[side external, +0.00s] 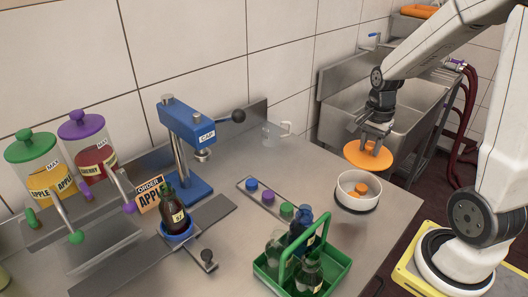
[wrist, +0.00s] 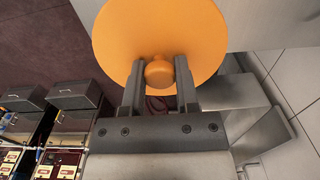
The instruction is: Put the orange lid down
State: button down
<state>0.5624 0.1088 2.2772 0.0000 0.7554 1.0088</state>
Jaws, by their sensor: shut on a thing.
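My gripper (side external: 374,133) is shut on the orange lid (side external: 368,155) by its knob and holds it in the air. In the side external view the lid hangs above and slightly right of a white bowl (side external: 357,193), near the table's right edge. An orange thing (side external: 361,187) lies inside the bowl. In the wrist view the lid (wrist: 158,30) is a wide disc, with its round knob between the two fingers of the gripper (wrist: 160,75). What lies directly beneath the lid is partly hidden in that view.
A green carrier (side external: 262,282) with bottles stands left of the bowl, near a strip of coloured caps (side external: 269,199). A blue capping press (side external: 188,125), a clear jug (side external: 272,133) and two dispensers (side external: 37,165) stand further left. A sink (side external: 345,100) is behind. Bare table lies between jug and bowl.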

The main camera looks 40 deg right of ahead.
aim_at(346, 155)
jog(key=shift+w+a+f, duration=0.3)
jog(key=shift+w+a, duration=0.3)
jog(key=shift+a, duration=0.2)
jog(key=shift+w+a+f, duration=0.3)
jog(key=shift+w+a, duration=0.3)
jog(key=shift+a, duration=0.25)
jog(key=shift+w+a+f, duration=0.3)
jog(key=shift+w+a, duration=0.3)
jog(key=shift+a, duration=0.2)
jog(key=shift+w+d+f, duration=0.65)
jog(key=shift+w+f, duration=0.9)
jog(key=shift+w, duration=0.6)
jog(key=shift+w+d+f, duration=0.6)
jog(key=shift+w+f, duration=0.95)
jog(key=shift+w, duration=0.6)
jog(key=shift+w+d+f, duration=0.65)
jog(key=shift+w+f, duration=0.9)
jog(key=shift+w, duration=0.6)
jog(key=shift+w+f, duration=0.1)
jog(key=shift+w+f, duration=0.1)
jog(key=shift+f, duration=1.65)
jog(key=shift+f, duration=0.15)
